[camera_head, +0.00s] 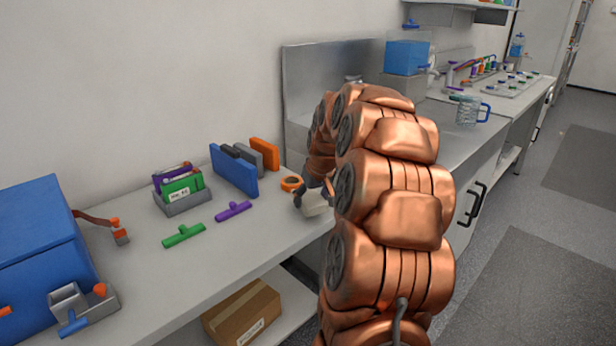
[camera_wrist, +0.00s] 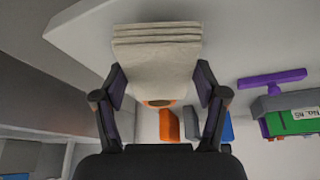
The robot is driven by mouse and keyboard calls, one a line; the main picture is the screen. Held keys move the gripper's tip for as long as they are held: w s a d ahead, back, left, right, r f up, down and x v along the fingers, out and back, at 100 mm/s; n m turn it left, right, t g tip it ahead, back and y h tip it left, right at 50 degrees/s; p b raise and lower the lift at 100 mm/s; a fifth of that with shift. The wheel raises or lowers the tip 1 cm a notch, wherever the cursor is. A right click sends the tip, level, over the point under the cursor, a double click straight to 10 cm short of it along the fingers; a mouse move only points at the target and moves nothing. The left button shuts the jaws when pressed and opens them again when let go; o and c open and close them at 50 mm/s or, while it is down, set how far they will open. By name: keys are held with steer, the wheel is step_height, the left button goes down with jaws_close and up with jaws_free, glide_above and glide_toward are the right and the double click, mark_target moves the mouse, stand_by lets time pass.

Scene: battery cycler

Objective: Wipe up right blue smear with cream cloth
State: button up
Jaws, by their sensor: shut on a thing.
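The cream cloth (camera_wrist: 157,48) is a folded, layered pad between the two fingers of my gripper (camera_wrist: 160,86) in the wrist view. My gripper is shut on it. In the head view the cloth (camera_head: 315,205) shows as a small pale patch below my gripper (camera_head: 308,196), over the worktop near its front edge. My arm covers part of this area. I cannot tell whether the cloth touches the worktop. No blue smear shows in either view; my arm or the cloth may hide it.
An orange ring (camera_head: 291,184) lies just left of my gripper. Upright blue, grey and orange plates (camera_head: 234,171) stand behind. Purple (camera_head: 233,211) and green (camera_head: 184,235) T-shaped handles lie further left, beside a grey holder (camera_head: 184,201). A steel counter (camera_head: 458,144) is to the right.

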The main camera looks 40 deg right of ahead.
steer(key=shift+r+p, duration=0.6)
steer(key=shift+r, duration=2.1)
